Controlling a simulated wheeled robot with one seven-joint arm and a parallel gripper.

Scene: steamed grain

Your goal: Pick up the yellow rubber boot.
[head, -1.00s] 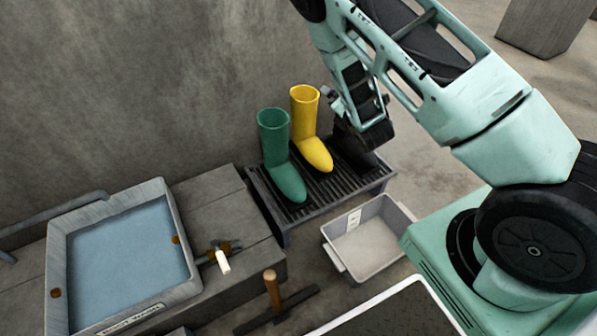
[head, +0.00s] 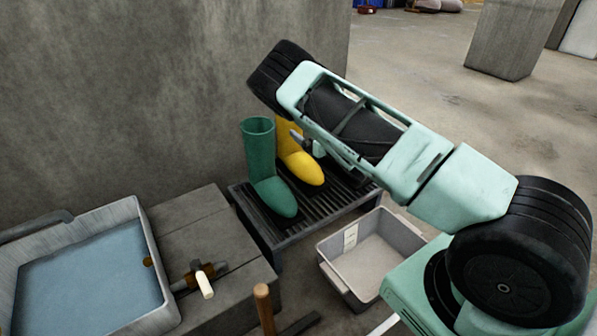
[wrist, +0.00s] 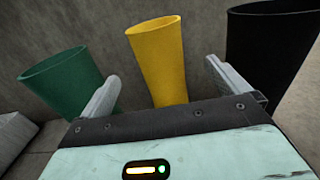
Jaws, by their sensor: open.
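The yellow rubber boot (head: 302,168) stands upright on a dark slatted rack (head: 262,229), its shaft mostly hidden behind my arm in the head view. In the wrist view the yellow boot's shaft (wrist: 160,62) rises between and beyond my two fingers. My gripper (wrist: 160,80) is open, with one finger on each side of the shaft and a gap on both sides. In the head view only a small part of the gripper (head: 308,143) shows beside the boot.
A green boot (head: 260,160) stands left of the yellow one; it also shows in the wrist view (wrist: 68,84). A black boot (wrist: 265,52) stands to the right. A grey bin (head: 330,262) sits in front of the rack, and a concrete wall (head: 180,90) rises behind.

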